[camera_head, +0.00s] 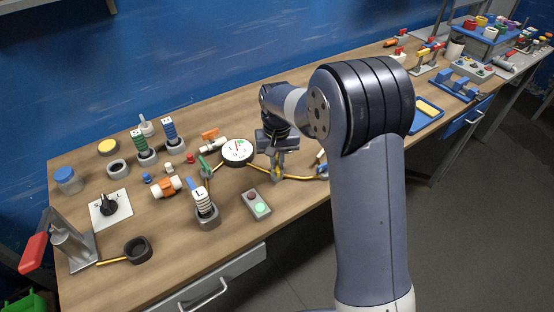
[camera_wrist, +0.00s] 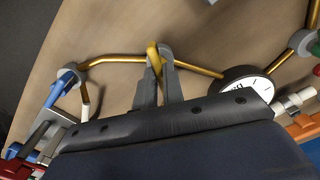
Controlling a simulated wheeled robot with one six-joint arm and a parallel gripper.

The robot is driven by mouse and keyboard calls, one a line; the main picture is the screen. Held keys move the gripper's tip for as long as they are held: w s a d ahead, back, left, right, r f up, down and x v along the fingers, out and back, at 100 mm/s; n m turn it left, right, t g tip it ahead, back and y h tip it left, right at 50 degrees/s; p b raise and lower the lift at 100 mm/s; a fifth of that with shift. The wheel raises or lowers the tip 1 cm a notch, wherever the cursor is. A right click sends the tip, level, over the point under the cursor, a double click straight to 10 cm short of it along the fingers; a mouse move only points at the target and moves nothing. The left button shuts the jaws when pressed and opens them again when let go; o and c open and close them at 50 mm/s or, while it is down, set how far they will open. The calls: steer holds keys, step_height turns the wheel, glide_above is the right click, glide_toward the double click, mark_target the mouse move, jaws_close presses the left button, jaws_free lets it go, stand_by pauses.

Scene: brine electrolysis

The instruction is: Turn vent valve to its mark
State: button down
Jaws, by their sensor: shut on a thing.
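A valve with a yellow handle (camera_wrist: 153,54) sits on a brass pipe (camera_wrist: 115,59) on the bench. My gripper (camera_wrist: 159,58) is shut on this handle, with a finger on each side of it. In the head view my gripper (camera_head: 279,168) reaches down to the pipe right of the round dial gauge (camera_head: 237,152). The valve's body is mostly hidden by the fingers, and I cannot make out a mark on it. A blue-handled valve (camera_wrist: 61,90) is at the pipe's other end. A green-handled valve (camera_head: 205,165) is left of the gauge.
Ring stands with labelled blocks (camera_head: 205,207), a black knob on a white plate (camera_head: 110,207) and a blue-lidded jar (camera_head: 67,180) are to the left. A blue tray (camera_head: 427,121) lies to the right.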

mark_target(277, 163)
steer(key=n, duration=0.5)
stand_by(0.6)
steer(key=c, duration=1.5)
jaws_free()
steer(key=shift+r, duration=0.1)
step_height(277, 163, up, 11)
steer(key=shift+f, duration=0.2)
